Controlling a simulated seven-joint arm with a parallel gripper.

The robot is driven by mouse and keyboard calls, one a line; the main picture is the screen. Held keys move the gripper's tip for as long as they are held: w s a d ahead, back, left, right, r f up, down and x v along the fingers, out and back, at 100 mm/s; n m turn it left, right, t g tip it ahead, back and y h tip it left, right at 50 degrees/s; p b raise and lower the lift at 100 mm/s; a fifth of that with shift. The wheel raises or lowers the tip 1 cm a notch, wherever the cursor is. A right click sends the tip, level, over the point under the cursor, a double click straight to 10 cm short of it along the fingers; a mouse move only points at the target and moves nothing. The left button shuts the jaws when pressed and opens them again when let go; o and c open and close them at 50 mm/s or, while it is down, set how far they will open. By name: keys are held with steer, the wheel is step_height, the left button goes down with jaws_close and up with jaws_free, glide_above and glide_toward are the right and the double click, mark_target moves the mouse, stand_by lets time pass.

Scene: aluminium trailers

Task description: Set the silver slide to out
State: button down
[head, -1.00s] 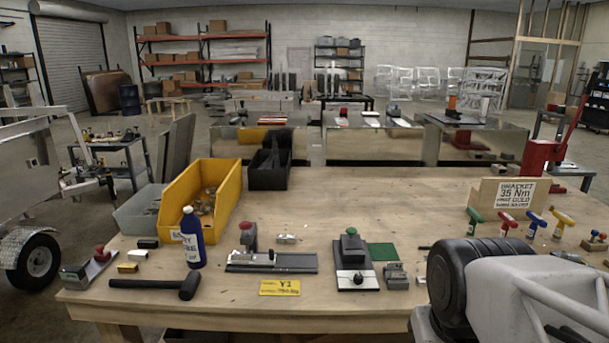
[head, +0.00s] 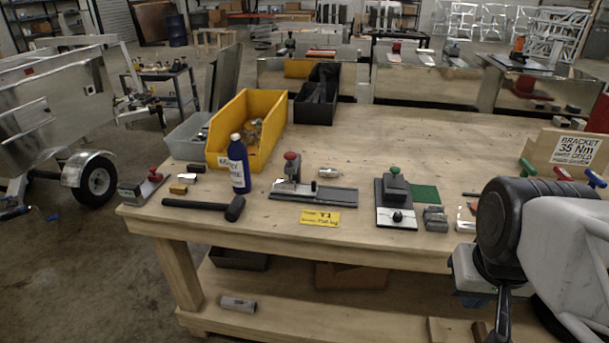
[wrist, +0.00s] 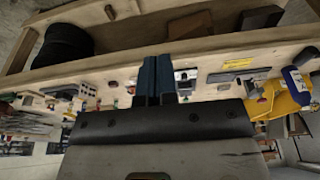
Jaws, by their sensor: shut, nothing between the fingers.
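A silver-grey rail (head: 335,194) with an upright block and red knob (head: 291,157) at its left end lies on the bench behind a yellow Y1 tag (head: 320,217). To its right is a dark slide block with a green knob (head: 394,182) on a black and white plate. I cannot tell for sure which is the silver slide. In the wrist view, which is upside down, my gripper (wrist: 157,66) has its dark blue fingers together, empty, in front of the bench edge. The Y1 tag (wrist: 238,64) shows to the right of the fingers there.
A grey block (head: 435,218) and green mat (head: 425,194) are right of the green-knobbed slide. A lower shelf (head: 290,300) runs under the bench.

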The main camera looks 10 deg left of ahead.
stand_by(0.4)
steer(key=c, duration=1.5)
jaws_free()
steer(key=shift+c, duration=0.2)
steer(key=o, duration=0.5)
steer(key=shift+w+a+r, duration=0.1)
steer(key=shift+w+r, duration=0.1)
steer(key=shift+w, duration=0.25)
steer(key=w+a+r, duration=0.2)
steer(key=w, duration=0.6)
steer(key=w+a+r, duration=0.1)
steer(key=w+a, duration=0.2)
steer(key=w, duration=0.5)
steer(key=n+g, duration=0.2)
steer(key=g, duration=0.1)
glide_above(314, 181)
steer(key=f, duration=1.6)
steer(key=shift+s+d, duration=0.3)
steer(key=shift+d, duration=0.05)
steer(key=shift+w+a+f, duration=0.25)
steer(key=shift+a+f, duration=0.1)
steer(key=shift+f, duration=0.05)
